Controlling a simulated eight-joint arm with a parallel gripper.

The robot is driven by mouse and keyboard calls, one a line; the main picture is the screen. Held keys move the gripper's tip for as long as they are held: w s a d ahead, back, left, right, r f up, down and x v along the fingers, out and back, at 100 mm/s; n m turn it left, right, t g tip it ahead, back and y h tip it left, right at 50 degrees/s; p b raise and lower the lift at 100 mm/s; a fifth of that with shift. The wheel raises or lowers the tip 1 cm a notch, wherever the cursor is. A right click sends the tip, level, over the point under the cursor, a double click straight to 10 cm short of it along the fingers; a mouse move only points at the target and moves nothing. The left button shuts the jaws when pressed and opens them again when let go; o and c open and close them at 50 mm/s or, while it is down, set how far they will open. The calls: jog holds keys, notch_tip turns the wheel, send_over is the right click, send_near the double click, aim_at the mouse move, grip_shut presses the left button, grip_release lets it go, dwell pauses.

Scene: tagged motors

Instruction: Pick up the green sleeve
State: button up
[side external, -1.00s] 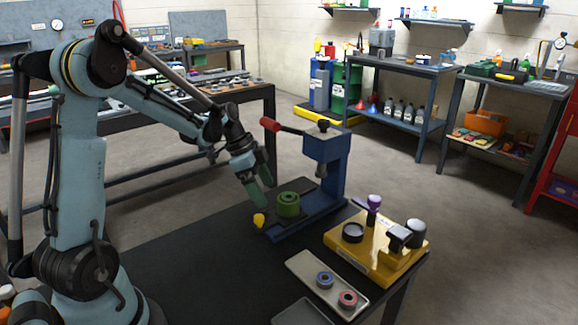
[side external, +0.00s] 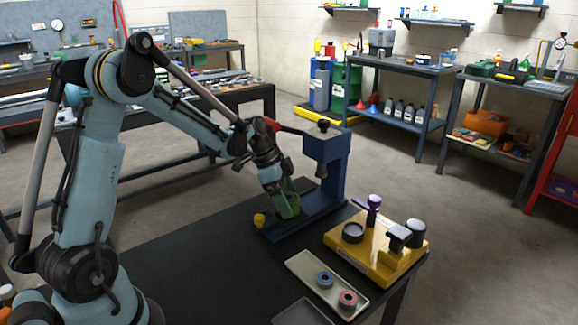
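The green sleeve (side external: 291,209) is at the base of the blue press on the black table, mostly covered by my gripper. My gripper (side external: 284,200) is pointed down at it from the upper left, its fingers at the sleeve. The fingers are also greenish, so the line between fingers and sleeve is hard to see. I cannot tell whether the fingers are open or closed on the sleeve, or whether it still rests on the base.
The blue press (side external: 327,165) stands just right of my gripper, its red-ended lever near my wrist. A yellow knob (side external: 259,220) is at left. A yellow fixture (side external: 385,258) and a tray (side external: 300,262) with a blue ring (side external: 325,280) and red ring (side external: 348,299) lie nearer.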

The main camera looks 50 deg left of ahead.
jog(key=c, duration=1.3)
jog(key=shift+r, duration=0.1)
jog(key=shift+r, duration=0.4)
jog(key=r, duration=0.3)
jog(key=shift+d+r, duration=0.2)
jog(key=shift+d, duration=0.1)
jog(key=s+d+r, duration=0.3)
jog(key=d+r, duration=0.6)
jog(key=d, duration=0.1)
jog(key=shift+s+d+r, duration=0.2)
jog(key=shift+d+r, duration=0.1)
